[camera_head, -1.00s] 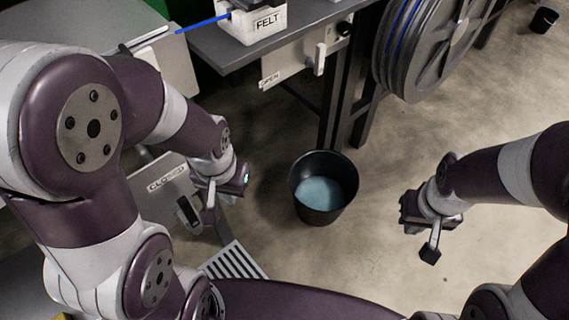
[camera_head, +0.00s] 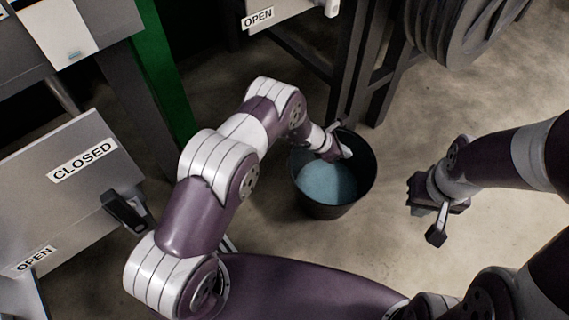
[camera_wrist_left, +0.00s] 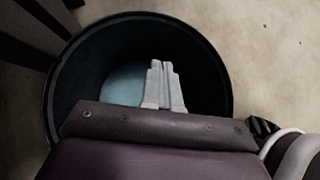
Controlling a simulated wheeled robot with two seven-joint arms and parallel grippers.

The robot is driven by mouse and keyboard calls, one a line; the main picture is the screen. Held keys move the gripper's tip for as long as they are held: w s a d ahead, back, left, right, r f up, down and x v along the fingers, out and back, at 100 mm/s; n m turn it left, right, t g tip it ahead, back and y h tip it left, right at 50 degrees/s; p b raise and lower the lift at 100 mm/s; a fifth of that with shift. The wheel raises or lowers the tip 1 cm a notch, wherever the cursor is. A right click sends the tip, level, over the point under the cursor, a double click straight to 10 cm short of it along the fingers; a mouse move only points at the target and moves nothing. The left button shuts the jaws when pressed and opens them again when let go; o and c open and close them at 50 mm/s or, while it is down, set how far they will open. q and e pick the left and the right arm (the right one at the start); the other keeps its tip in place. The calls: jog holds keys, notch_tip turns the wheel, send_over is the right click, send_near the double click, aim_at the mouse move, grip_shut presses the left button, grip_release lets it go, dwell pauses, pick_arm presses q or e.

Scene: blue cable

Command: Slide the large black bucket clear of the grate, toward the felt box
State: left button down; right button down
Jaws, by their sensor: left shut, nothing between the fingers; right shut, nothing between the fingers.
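The large black bucket (camera_head: 362,185) stands upright on the floor, with pale blue contents showing inside. In the left wrist view the bucket (camera_wrist_left: 222,75) fills the middle. My left gripper (camera_head: 343,150) is shut and empty over the bucket's mouth, near its far right rim. Its closed fingers (camera_wrist_left: 163,68) show against the bucket's inside; I cannot tell whether they touch the wall. My right gripper (camera_head: 436,236) is shut and empty above the floor, right of the bucket and apart from it. The grate is mostly hidden behind my left arm, and the felt box is out of view.
A grey bench frame (camera_head: 345,85) stands just behind the bucket, and a large reel (camera_head: 465,35) is at the upper right. Panels with a CLOSED label (camera_head: 84,159) and an OPEN label (camera_head: 258,17) are at left and top.

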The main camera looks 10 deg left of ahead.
pick_arm(q)
jog(key=s+a+b, duration=0.2)
jog(key=s+a, duration=0.3)
jog(key=a, duration=0.4)
jog(key=s+a+b, duration=0.3)
jog(key=s+a, duration=0.1)
jog(key=a, duration=0.5)
jog(key=f+b, duration=0.2)
jog(key=f, duration=0.1)
jog(key=f+b, duration=0.1)
jog(key=shift+d+f+b, duration=0.3)
jog(key=shift+d+f, duration=0.05)
jog(key=shift+d, duration=0.05)
jog(key=shift+d, duration=0.1)
jog(key=w+d, duration=0.7)
jog(key=d, duration=0.6)
jog(key=shift+d+b, duration=0.3)
jog(key=shift+b, duration=0.05)
jog(key=shift+a, duration=0.1)
